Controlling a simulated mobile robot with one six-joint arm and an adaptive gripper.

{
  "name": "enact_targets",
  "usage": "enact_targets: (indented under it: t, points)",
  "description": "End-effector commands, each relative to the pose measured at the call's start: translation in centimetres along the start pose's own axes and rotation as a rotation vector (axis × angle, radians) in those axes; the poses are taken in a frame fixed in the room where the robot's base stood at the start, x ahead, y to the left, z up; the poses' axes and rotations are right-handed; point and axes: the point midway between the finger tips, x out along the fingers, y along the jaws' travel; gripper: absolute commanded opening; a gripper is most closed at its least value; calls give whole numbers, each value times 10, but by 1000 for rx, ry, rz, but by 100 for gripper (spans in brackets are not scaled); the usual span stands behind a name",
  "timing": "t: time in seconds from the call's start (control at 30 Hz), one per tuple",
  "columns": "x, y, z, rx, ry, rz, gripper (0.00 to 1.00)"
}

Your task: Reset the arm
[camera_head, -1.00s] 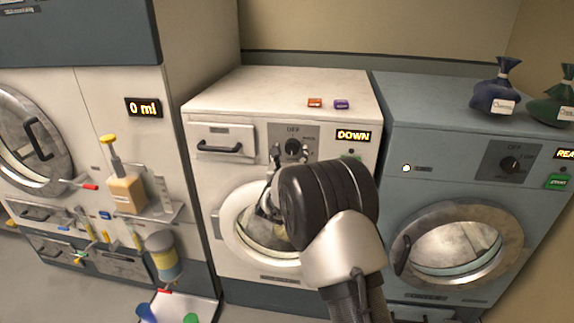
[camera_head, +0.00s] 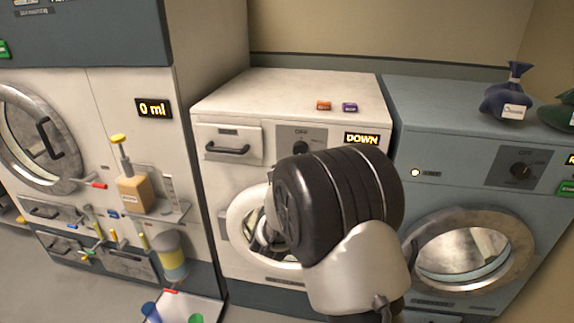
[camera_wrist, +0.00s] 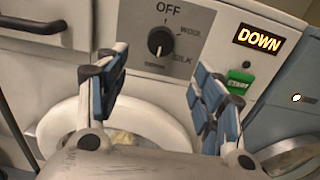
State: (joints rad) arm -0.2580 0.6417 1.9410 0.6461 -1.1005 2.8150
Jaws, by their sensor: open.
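My gripper (camera_wrist: 160,95) shows in the wrist view with its two blue-padded fingers spread apart and nothing between them. In the head view my dark wrist and pale arm link stand before this machine and hide most of the gripper. The machine's round door (camera_wrist: 110,115) is below the dial, partly covered by my gripper. Its display (camera_wrist: 259,38) reads DOWN, with a green button (camera_wrist: 238,82) beneath it.
A blue-grey machine (camera_head: 440,95) stands at the right, with a tied blue bag (camera_head: 503,95) on top. Orange (camera_head: 323,105) and purple (camera_head: 350,107) small boxes lie on the white machine. At the left, a tall unit carries a pump bottle (camera_head: 133,190) and protruding shelf (camera_head: 165,213).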

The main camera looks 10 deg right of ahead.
Motion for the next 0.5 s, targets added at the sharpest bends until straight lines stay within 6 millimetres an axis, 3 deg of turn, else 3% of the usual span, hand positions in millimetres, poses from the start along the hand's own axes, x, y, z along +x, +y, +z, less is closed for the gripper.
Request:
enact_targets:
  t: [0.13,0.27,0.37,0.5]
  points:
    - [-7,0,21,-169,56,64,62]
    - [-32,0,47,-503,135,208,62]
    - [-65,-4,61,-812,171,355,62]
    - [-122,-19,71,-1255,169,580,62]
